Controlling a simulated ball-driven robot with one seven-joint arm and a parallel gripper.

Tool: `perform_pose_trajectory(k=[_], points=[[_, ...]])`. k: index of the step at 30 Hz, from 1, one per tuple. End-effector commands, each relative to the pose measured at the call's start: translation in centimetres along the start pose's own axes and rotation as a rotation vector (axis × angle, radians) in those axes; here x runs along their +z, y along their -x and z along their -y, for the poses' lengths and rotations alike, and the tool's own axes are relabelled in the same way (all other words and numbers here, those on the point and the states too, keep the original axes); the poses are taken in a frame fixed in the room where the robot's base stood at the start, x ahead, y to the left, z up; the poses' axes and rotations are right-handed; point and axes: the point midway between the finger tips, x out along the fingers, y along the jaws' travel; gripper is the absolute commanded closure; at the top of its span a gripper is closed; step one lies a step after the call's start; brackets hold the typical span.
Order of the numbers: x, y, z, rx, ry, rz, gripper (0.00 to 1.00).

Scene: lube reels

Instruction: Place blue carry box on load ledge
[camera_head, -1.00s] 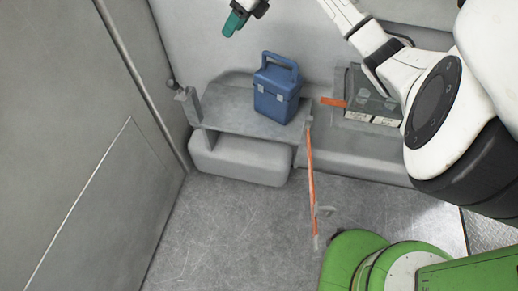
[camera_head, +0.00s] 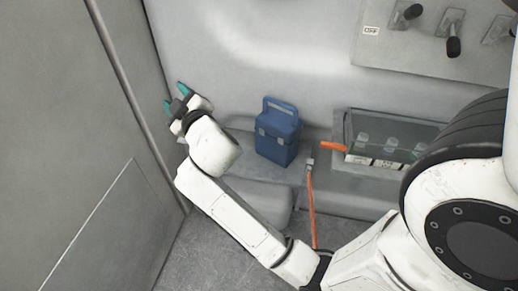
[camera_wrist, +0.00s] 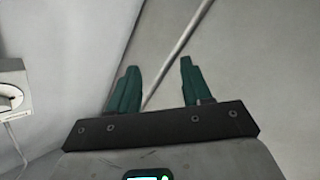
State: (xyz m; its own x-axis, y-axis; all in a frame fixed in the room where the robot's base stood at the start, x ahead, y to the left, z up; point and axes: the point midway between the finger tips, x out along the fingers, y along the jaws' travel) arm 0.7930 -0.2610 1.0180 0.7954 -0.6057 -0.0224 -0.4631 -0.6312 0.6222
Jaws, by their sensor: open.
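The blue carry box (camera_head: 277,138) stands upright on the grey ledge (camera_head: 243,163), its handle raised and two pale latches on its front. My gripper (camera_head: 175,96) is up and to the left of the box, near the corner of the walls, open and empty. My arm covers the left part of the ledge in the head view. In the wrist view my gripper (camera_wrist: 154,82) shows two green fingers spread apart with nothing between them. The box does not show in the wrist view.
An orange strap (camera_head: 311,205) hangs from the ledge's right end. Right of it is a clear-topped case (camera_head: 385,140) with an orange handle (camera_head: 334,147). A lever panel (camera_head: 440,35) is on the back wall. A vertical pipe (camera_head: 135,95) runs along the left wall.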

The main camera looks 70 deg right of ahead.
Motion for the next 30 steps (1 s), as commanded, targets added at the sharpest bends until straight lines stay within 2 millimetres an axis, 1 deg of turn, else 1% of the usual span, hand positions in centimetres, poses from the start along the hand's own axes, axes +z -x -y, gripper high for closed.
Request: perform_pose_trajectory(k=[1, 2, 3, 5, 6, 7, 8, 9, 11, 12, 15, 18, 21, 30], points=[[2.9, 1.9, 3.2, -0.094, -0.06, 0.109, 0.51], [4.7, 3.1, 4.8, -0.148, -0.092, 0.178, 0.51], [6.9, 4.9, 6.9, -0.219, -0.127, 0.27, 0.51], [10.2, 8.1, 10.0, -0.331, -0.164, 0.41, 0.51], [12.2, 10.5, 11.8, -0.406, -0.18, 0.503, 0.51], [13.6, 12.5, 13.0, -0.461, -0.187, 0.573, 0.51], [14.9, 14.5, 14.1, -0.515, -0.189, 0.639, 0.51], [16.5, 17.2, 15.2, -0.584, -0.185, 0.725, 0.51], [18.6, 21.0, 16.3, -0.676, -0.17, 0.841, 0.51], [19.7, 23.3, 16.7, -0.729, -0.156, 0.909, 0.51], [21.6, 27.8, 16.9, -0.83, -0.115, 1.042, 0.51], [22.6, 30.4, 16.6, -0.886, -0.083, 1.119, 0.51], [23.0, 31.4, 16.5, -0.908, -0.07, 1.151, 0.51], [23.0, 31.4, 16.5, -0.909, -0.07, 1.153, 0.51]])
